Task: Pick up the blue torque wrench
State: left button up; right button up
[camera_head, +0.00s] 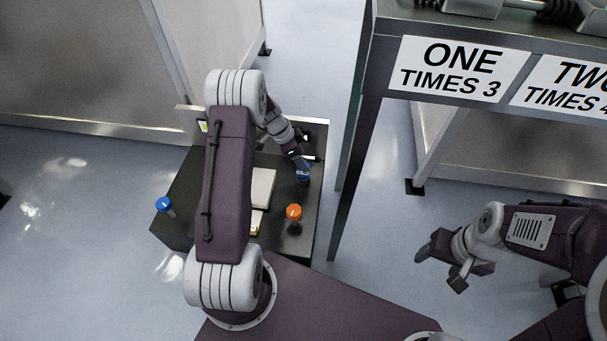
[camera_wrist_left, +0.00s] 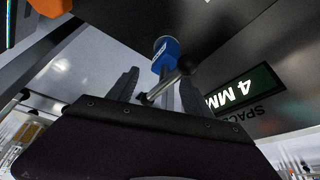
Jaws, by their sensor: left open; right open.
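A blue tool with white lettering (camera_head: 302,173), which looks like the torque wrench, is at the right side of a dark table. In the left wrist view the blue tool (camera_wrist_left: 166,54), with a metal rod and a dark round knob, shows beyond and between my fingers. My left gripper (camera_head: 299,151) reaches down over the table's right side, close to the tool. In its wrist view the fingers (camera_wrist_left: 158,90) are apart; whether they touch the tool I cannot tell. My right gripper (camera_head: 440,267) is open and empty, away from the table at the right.
The dark table (camera_head: 181,190) also carries an orange-capped item (camera_head: 294,211), a blue-capped item (camera_head: 164,204) at its left edge and a pale flat item (camera_head: 263,186). A tall rack with ONE and TWO signs (camera_head: 452,68) stands close on the right. Open floor lies left.

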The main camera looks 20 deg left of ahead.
pick_arm(q)
jog(key=b+x, duration=0.3)
jog(key=x, duration=0.2)
jog(key=shift+w, duration=0.1)
jog(key=shift+r, duration=0.15)
grip_shut()
dwell(0.9)
